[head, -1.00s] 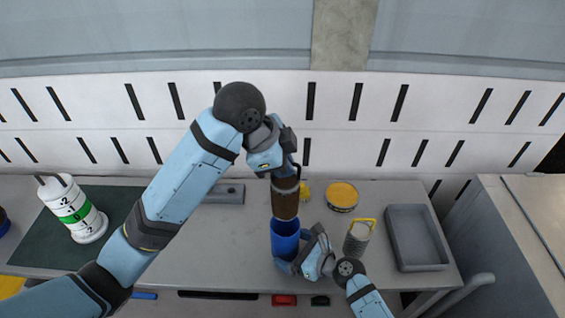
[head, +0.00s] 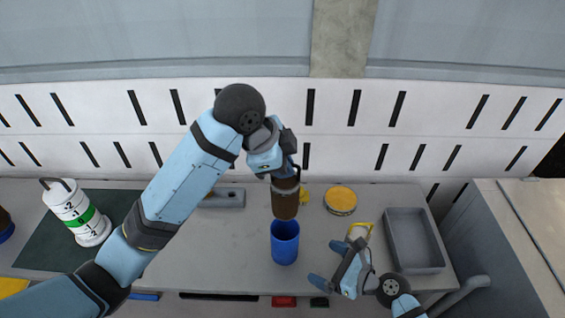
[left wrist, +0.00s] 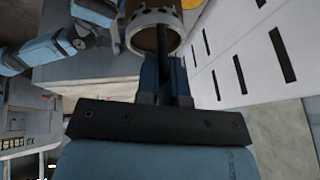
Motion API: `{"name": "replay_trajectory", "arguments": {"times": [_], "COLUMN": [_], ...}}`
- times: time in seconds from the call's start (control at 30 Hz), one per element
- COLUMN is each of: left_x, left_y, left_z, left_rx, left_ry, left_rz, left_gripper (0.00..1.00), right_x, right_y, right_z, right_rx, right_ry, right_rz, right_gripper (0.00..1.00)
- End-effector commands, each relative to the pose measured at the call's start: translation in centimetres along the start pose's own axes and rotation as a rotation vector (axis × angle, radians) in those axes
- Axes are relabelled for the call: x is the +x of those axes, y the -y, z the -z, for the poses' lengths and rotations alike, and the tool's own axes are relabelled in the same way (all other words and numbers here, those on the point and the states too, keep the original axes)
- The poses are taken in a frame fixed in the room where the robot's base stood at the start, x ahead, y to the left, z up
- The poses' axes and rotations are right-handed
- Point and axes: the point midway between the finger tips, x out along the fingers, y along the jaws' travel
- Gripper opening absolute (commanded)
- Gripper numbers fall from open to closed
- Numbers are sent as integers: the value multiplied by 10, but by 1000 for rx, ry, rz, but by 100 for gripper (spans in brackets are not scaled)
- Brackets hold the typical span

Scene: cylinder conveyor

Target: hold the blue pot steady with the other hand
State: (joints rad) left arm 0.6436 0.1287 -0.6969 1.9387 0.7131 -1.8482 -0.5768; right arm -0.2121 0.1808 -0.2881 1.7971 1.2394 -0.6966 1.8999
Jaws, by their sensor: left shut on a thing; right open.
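The blue pot (head: 284,250) stands upright on the grey table, its open mouth showing. My left gripper (head: 287,172) is shut on the handle of a brown cylinder (head: 285,205) with a pale band. The cylinder hangs just above the pot's mouth in the head view; its perforated top (left wrist: 152,18) shows in the left wrist view, past the blue fingers (left wrist: 165,82). My right gripper (head: 327,264) is open and empty, to the right of the pot and apart from it, fingers pointing toward it.
A yellow round tin (head: 341,199) stands behind, and a yellow-handled cylinder (head: 360,232) is partly hidden by my right gripper. A grey tray (head: 436,262) lies at right. A white, green-banded cylinder (head: 78,212) stands on a dark mat (head: 45,258) at left.

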Motion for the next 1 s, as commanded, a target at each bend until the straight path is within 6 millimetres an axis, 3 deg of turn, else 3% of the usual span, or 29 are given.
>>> {"name": "replay_trajectory", "arguments": {"times": [0.47, 1.0], "left_x": [-31, -30], "left_y": [7, 6], "left_z": [13, 12], "left_rx": [0, -1], "left_ry": [0, -1], "left_rz": [0, 1], "left_gripper": [0, 0], "right_x": [-12, -12], "right_y": [0, 0], "right_z": [-39, -38], "right_rx": [0, -3], "right_ry": [0, -1], "right_rz": [0, 1], "right_gripper": [100, 100]}}
